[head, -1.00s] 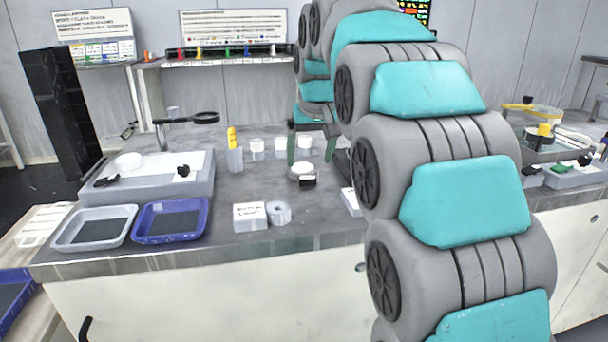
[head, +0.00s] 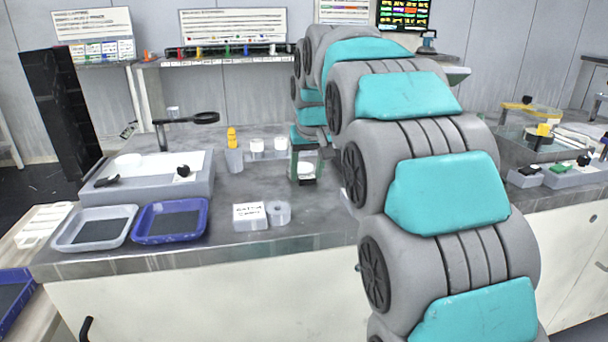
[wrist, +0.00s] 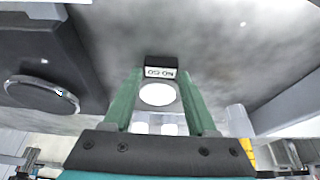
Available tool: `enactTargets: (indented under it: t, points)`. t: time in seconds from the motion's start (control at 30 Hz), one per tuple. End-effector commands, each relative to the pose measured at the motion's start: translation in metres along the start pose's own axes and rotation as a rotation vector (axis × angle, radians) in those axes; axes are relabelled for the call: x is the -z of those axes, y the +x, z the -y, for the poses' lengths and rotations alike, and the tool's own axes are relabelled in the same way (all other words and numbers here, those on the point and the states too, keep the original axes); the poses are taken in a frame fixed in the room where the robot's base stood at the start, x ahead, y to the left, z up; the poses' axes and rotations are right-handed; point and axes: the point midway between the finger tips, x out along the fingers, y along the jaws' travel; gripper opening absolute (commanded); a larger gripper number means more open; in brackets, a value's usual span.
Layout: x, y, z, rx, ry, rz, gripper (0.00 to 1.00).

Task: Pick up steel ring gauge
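A small round pale piece (head: 305,168) with a dark block stands on the grey bench top and appears to be the steel ring gauge. In the wrist view, its pale round face (wrist: 157,94) lies between my green fingers, with the dark block (wrist: 160,68) marked NO-GO just beyond. My gripper (head: 306,167) points down at it, one finger on each side. The wrist view shows my gripper (wrist: 160,88) open, with narrow gaps beside the piece. The piece seems to rest on the bench.
A grey ring (head: 278,212) and a white labelled box (head: 249,216) stand near the front edge. White cups (head: 257,146) stand behind.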

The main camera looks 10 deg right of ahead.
Motion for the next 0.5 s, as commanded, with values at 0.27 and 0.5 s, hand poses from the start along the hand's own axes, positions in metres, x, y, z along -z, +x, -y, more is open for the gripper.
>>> enactTargets:
  t: [0.27, 0.5]
  points:
    - [0.0000, 0.0002, 0.0000, 0.000, 0.000, 0.000, 0.21]
    - [-0.0001, 0.0002, 0.0000, 0.000, 0.000, 0.000, 0.00]
